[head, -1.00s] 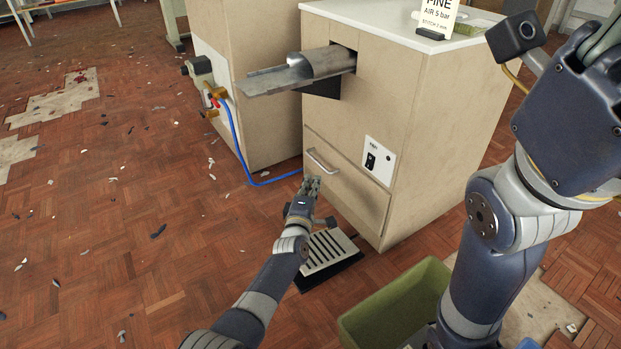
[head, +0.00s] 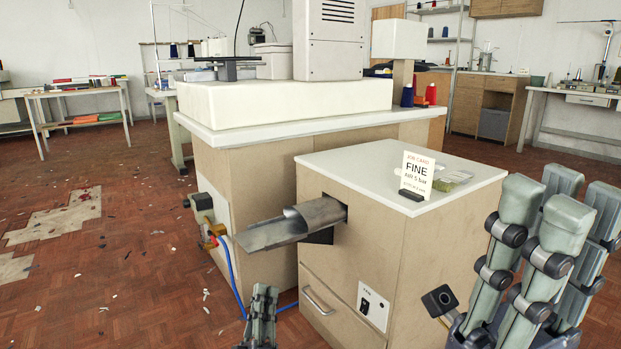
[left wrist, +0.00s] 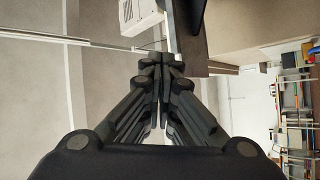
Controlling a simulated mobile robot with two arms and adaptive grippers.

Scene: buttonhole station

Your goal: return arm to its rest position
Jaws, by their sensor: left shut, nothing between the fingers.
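My left gripper (head: 264,300) shows at the bottom of the head view, fingers pointing up, in front of the cabinet drawer and beside the blue hose. In the left wrist view its fingers (left wrist: 161,88) are shut together with nothing between them. My right gripper (head: 556,235) stands large at the lower right of the head view, fingers up and spread apart, with nothing seen between them. The rest of both arms is below the picture edge.
A beige cabinet (head: 400,250) with a metal chute (head: 290,226), a drawer handle (head: 318,300) and a "FINE" card (head: 417,175) stands between the grippers. A blue hose (head: 236,281) runs at its left. The littered parquet floor (head: 130,290) at left is otherwise open.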

